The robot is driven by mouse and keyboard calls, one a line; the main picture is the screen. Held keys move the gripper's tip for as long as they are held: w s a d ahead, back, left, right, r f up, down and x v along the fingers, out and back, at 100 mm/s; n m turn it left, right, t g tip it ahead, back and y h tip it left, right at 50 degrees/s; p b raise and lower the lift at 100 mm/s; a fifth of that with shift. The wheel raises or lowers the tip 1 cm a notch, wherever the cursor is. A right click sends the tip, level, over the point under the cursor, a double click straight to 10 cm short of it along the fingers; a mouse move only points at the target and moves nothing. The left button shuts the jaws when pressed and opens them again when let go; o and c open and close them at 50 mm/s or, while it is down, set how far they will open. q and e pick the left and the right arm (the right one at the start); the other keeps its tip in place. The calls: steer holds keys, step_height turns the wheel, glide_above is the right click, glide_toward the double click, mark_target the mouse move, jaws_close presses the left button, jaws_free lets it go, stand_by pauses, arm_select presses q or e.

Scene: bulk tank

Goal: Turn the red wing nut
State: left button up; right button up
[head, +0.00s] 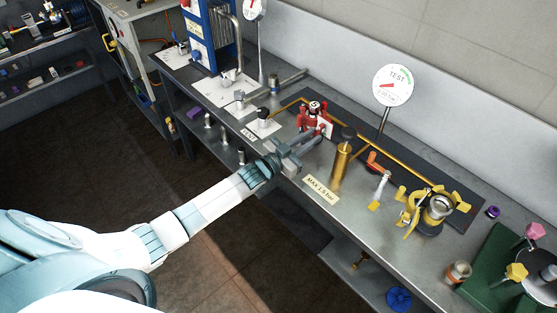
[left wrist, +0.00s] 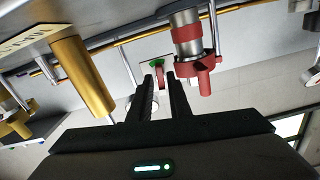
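The red clamp fitting (head: 309,117) stands on the bench, just beyond my left gripper. In the left wrist view a red clamp (left wrist: 190,66) rings a silver cylinder (left wrist: 186,32), with a red wing-like piece (left wrist: 205,80) sticking out at its right. I cannot tell for sure which red part is the wing nut. My left gripper (head: 312,139) reaches over the front of the bench; its fingers also show in the left wrist view (left wrist: 161,82). They are apart, with another red piece (left wrist: 160,76) seen between or beyond their tips. Contact cannot be told. My right gripper is out of view.
A brass cylinder (head: 341,166) stands close to the right of my left gripper. A TEST gauge (head: 393,86) rises behind it. A yellow-winged fitting (head: 437,209) and an orange-handled valve (head: 379,163) stand farther right. A black knob (head: 263,113) stands to the left.

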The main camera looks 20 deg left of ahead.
arm_select(q)
steer(key=b+v, duration=0.4)
steer(key=v, duration=1.1)
steer(key=shift+f, duration=0.1)
steer(key=s+a+f+n+g+y+b, duration=0.1)
steer(key=s+a+f+g+y, duration=0.15)
steer(key=f, duration=0.75)
steer(key=s+a+f+n+g+y, duration=0.1)
steer(key=s+a+f, duration=0.15)
steer(key=f, duration=0.85)
steer(key=s+a+f+n+g+y+b, duration=0.1)
steer(key=s+f+y, duration=0.15)
steer(key=f, duration=0.75)
steer(key=s+f+g, duration=0.4)
steer(key=s+f, duration=0.9)
steer(key=f, duration=0.4)
steer(key=s+d+f+g, duration=0.2)
steer(key=s+f, duration=0.3)
steer(key=s, duration=0.6)
steer(key=s+d+f+g+b, duration=0.1)
steer(key=s+f, duration=0.4)
steer(key=s, duration=0.6)
steer(key=s+d+f+g+y+b, duration=0.1)
steer(key=s+d+f+g, duration=0.3)
steer(key=s, duration=0.7)
steer(key=shift+d+f+n, duration=0.3)
steer(key=shift+d+f, duration=0.15)
steer(key=shift+f, duration=0.45)
